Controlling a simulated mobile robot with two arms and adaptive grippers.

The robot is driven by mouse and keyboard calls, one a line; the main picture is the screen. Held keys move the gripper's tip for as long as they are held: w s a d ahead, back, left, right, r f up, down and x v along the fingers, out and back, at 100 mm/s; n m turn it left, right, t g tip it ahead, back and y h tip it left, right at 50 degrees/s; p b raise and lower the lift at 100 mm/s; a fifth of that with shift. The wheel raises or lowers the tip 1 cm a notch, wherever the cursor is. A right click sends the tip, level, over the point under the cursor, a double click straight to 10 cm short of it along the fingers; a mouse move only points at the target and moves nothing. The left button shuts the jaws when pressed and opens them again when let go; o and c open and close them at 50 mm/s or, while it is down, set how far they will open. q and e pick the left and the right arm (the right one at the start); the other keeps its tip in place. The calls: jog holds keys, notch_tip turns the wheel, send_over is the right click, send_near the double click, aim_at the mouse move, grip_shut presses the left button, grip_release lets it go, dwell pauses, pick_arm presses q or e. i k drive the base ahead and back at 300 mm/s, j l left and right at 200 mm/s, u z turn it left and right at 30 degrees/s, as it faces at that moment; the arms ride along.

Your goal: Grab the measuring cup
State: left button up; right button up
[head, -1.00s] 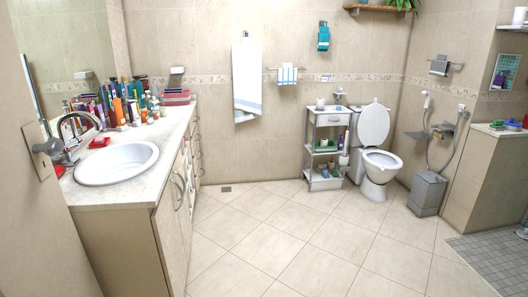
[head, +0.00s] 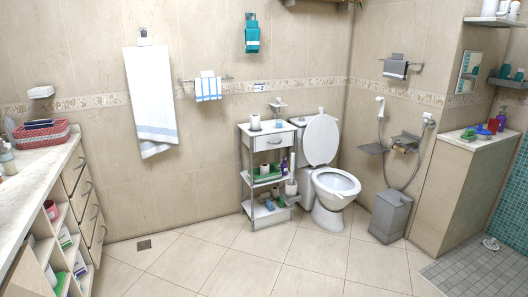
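I cannot make out a measuring cup in the head view; the items on the counter and shelves are too small to tell apart. The vanity counter (head: 30,180) runs along the left edge, with a red and white basket (head: 41,134) at its far end and bottles partly cut off at the left. Small items stand in the open compartments under it. Neither of my grippers is in view.
A grey shelf cart (head: 270,140) stands beside the toilet (head: 331,182) at the back wall. A grey bin (head: 390,216) stands right of the toilet. A low wall (head: 455,185) borders the shower at right. The tiled floor (head: 240,262) in front is clear.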

aim_at(279, 119)
jog(key=i+z, duration=0.1)
jog(key=i, duration=0.95)
jog(key=i+j+z, duration=0.1)
jog(key=i, duration=1)
jog(key=i+l, duration=0.25)
jog(key=i, duration=0.15)
jog(key=i+l+u, duration=0.1)
jog(key=i, duration=0.35)
jog(key=i+l, duration=0.35)
jog(key=i+u, duration=0.05)
